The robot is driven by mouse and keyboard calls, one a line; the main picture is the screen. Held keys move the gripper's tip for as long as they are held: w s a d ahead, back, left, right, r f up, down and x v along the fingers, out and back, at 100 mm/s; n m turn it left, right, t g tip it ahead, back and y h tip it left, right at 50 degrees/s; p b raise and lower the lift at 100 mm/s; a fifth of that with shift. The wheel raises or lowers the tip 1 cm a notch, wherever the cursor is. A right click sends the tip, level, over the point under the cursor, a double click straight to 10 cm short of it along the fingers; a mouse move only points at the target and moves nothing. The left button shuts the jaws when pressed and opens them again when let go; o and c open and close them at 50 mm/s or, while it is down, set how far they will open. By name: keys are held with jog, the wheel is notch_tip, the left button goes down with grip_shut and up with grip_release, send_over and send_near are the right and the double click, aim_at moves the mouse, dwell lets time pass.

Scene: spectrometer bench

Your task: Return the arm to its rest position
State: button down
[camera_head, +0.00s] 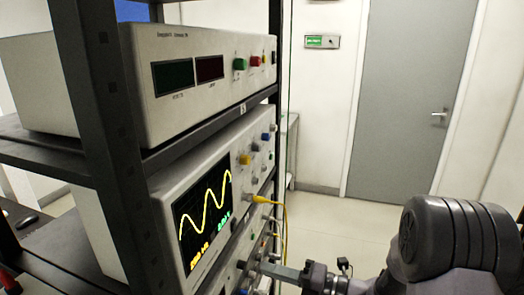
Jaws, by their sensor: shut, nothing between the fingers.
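My gripper (264,267) is low in the picture, right of centre. Its narrow grey fingers are shut and empty, pointing left toward the lower front panels of the instrument rack. The tips overlap the panel knobs in this view; I cannot tell whether they touch. My arm reaches in from the lower right, with a large dark ribbed joint nearest the camera.
A black rack (105,150) fills the left. It holds a box with two dark displays (150,45) and an oscilloscope (165,185) showing a yellow wave. A yellow cable (285,215) hangs by the panel. Behind are open floor (325,235) and a grey door (405,90).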

jog(key=s+a+r+n+g+h, duration=0.2)
jog(key=s+r+n+g+h, duration=0.1)
jog(key=s+n, duration=0.6)
jog(key=s+a+r+n+g+h, duration=0.1)
jog(key=s+r+n+g+h, duration=0.2)
jog(key=s+n, duration=0.6)
jog(key=s+d+r+n+t+h, duration=0.2)
jog(key=s+d+n+t+h, duration=0.2)
jog(key=n, duration=1.2)
jog(key=s+d+h, duration=0.1)
jog(key=d+h, duration=0.2)
jog(key=d, duration=0.3)
jog(key=shift+s+d+r+t+h, duration=0.25)
jog(key=shift+s+r+t+h, duration=0.05)
jog(key=shift+s+t+h, duration=0.1)
